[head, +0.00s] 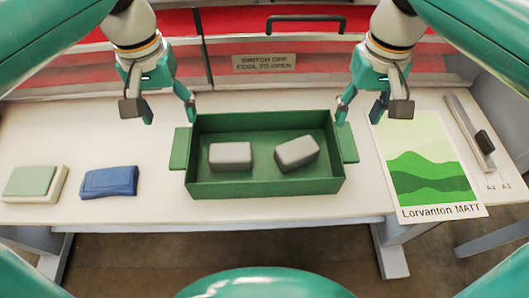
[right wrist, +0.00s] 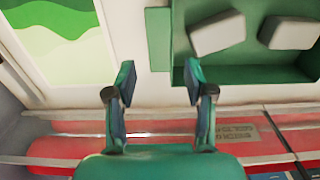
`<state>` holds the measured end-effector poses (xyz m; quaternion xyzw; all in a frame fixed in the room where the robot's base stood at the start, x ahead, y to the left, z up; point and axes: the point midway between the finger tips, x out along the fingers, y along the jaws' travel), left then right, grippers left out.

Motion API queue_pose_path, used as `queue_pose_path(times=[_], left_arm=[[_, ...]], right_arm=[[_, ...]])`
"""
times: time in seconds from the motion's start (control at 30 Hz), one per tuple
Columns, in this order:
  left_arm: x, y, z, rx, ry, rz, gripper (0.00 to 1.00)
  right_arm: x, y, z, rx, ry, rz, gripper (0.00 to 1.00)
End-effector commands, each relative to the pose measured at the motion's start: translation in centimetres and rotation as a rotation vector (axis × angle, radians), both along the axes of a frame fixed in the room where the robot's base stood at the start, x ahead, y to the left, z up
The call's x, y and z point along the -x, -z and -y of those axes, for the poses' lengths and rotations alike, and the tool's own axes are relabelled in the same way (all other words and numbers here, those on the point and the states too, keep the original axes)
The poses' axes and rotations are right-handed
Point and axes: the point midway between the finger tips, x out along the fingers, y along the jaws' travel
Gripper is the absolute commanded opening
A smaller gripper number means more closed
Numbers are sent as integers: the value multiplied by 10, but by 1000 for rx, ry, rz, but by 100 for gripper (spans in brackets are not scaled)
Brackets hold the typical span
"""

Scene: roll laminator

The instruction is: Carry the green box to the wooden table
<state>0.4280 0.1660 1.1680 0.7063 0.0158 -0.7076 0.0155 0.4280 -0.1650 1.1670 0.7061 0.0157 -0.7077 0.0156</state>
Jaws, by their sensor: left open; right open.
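The green box (head: 265,190) is an open tray with a tab handle on its left and right ends. It stands upright on a white table in front of the laminator, with two grey blocks (head: 231,156) (head: 297,153) inside. My left gripper (head: 160,112) is open and empty above the table, behind the box's left handle. My right gripper (head: 375,112) is open and empty behind the right handle. In the right wrist view, the box (right wrist: 250,75) and its handle (right wrist: 158,38) lie beyond my right fingertips (right wrist: 155,85), apart from them. No wooden table is recognisable.
On the white table (head: 150,215) lie a pale green block on a cream base (head: 32,183), a blue cloth-like item (head: 109,182), a landscape print (head: 425,170) and a metal ruler strip (head: 468,132). The red-rollered laminator (head: 260,50) blocks the back.

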Motion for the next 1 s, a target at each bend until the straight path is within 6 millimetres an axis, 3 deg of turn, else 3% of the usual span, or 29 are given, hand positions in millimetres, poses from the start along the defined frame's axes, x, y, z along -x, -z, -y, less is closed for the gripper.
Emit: queue_pose_path(times=[0.3,0.5,0.7,1.0], left_arm=[[1,58,-1,-3,-1,-4,70],[1,85,-1,-1,-2,-2,70],[0,96,-1,0,-2,0,70],[0,96,-1,0,-2,1,68]], right_arm=[[1,58,0,2,-1,-4,53],[0,85,0,1,-1,-2,53],[0,96,-1,0,-1,0,53],[0,96,-1,0,-1,1,51]])
